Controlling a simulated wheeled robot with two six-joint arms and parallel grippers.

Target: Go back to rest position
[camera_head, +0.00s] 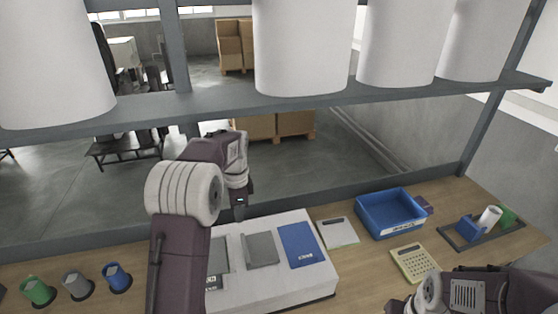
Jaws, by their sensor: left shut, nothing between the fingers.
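My left arm comes up from the bottom of the head view. Its gripper (240,211) points down above the back edge of a white box-like stand (275,287). The fingers are shut with nothing between them. My right arm (470,292) shows at the bottom right corner, low over the table front. Its fingertips cannot be made out and seem cut off by the frame edge.
The stand bears grey and blue panels (301,245). A blue bin (390,213), a calculator (415,264) and a small holder tray (482,234) are to the right. Several cups (117,277) sit at left. A shelf (300,101) with white cylinders spans above.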

